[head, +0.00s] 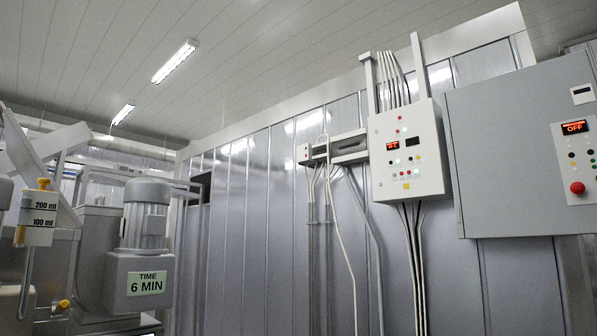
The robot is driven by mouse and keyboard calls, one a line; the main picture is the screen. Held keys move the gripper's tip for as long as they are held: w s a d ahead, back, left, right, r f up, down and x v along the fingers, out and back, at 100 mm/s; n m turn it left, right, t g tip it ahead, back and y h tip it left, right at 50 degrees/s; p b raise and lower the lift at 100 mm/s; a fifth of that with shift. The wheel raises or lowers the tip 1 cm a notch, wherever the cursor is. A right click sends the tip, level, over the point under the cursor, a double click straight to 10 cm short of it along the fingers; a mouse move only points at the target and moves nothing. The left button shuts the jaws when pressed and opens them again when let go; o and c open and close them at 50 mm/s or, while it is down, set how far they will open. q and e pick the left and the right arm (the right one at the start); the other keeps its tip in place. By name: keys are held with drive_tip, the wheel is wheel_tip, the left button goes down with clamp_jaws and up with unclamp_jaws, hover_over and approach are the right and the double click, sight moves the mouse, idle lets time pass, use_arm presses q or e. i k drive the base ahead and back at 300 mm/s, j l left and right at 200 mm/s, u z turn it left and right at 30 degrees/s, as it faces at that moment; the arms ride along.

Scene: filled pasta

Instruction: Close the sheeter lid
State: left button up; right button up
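No part in view can be clearly told as the sheeter lid. At the left edge, a pale slanted metal panel (38,165) rises above the machinery; I cannot tell whether it is a lid. Below it stands grey machinery with a motor (146,215) on a housing (118,282) that carries a "TIME 6 MIN" label (147,283). Neither of my grippers shows in the head view.
A dosing gauge marked 200 ml and 100 ml (38,215) stands at the left. A white control box (408,150) and a large grey cabinet (510,150) reading "OFF" are at the right. Cables run down the panelled wall (270,230).

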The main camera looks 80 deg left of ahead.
sight(22, 155)
drive_tip(key=k+u, duration=0.2)
drive_tip(key=u, duration=1.2)
drive_tip(key=k+j+u, duration=0.1)
drive_tip(key=u, duration=0.25)
drive_tip(key=k+j+u, duration=0.1)
drive_tip(key=j+u, duration=0.3)
drive_tip(key=u, duration=0.25)
drive_tip(key=k+j+u, duration=0.1)
drive_tip(key=j+u, duration=0.5)
drive_tip(key=j, duration=0.25)
drive_tip(key=j+u, duration=0.2)
drive_tip(key=j, duration=0.7)
